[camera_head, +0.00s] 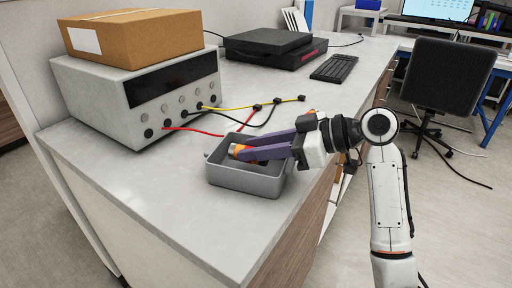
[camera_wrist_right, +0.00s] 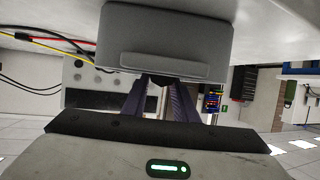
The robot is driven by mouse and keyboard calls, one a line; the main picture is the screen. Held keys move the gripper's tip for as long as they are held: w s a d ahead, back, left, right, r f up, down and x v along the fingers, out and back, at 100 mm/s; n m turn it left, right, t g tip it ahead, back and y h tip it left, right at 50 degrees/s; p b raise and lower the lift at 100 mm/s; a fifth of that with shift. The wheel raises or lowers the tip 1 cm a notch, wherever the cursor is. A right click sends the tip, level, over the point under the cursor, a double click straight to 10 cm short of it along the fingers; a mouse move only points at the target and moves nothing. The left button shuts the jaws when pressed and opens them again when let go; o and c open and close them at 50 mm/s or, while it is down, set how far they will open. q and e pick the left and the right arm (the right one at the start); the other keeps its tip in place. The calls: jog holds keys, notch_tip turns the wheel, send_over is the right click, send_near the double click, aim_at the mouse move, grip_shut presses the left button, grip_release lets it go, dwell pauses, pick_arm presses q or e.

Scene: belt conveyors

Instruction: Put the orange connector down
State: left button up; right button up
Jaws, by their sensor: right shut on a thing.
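My right gripper (camera_head: 243,148) reaches in from the right, its purple fingers pointing down into a grey open bin (camera_head: 245,181) on the countertop. It is shut on the orange connector (camera_head: 239,150), which shows as a small orange patch at the fingertips, inside or just above the bin's opening. Most of the connector is hidden by the fingers, so I cannot tell whether it touches the bin floor. In the right wrist view, the bin (camera_wrist_right: 170,40) stands ahead of the fingers (camera_wrist_right: 160,97) and the connector cannot be made out. My left gripper is not in view.
A grey instrument (camera_head: 140,95) with a cardboard box (camera_head: 130,37) on it stands behind left. Red, black and yellow cables (camera_head: 250,106) lie behind the bin. A black device (camera_head: 270,45) and keyboard (camera_head: 334,68) are further back. The counter's front edge is close to the bin.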

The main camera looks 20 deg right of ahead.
jog(key=shift+f+b, duration=0.4)
jog(key=shift+f, duration=0.25)
jog(key=o, duration=1.1)
jog(key=shift+c, duration=0.2)
jog(key=shift+r, duration=0.15)
jog(key=shift+r+p, duration=0.35)
jog(key=shift+r, duration=0.05)
jog(key=shift+d+r, duration=0.2)
jog(key=shift+r, duration=0.1)
jog(key=b+v, duration=0.1)
jog(key=v, duration=1)
jog(key=shift+s+d, duration=0.15)
jog(key=shift+s, duration=0.1)
jog(key=shift+r, duration=0.1)
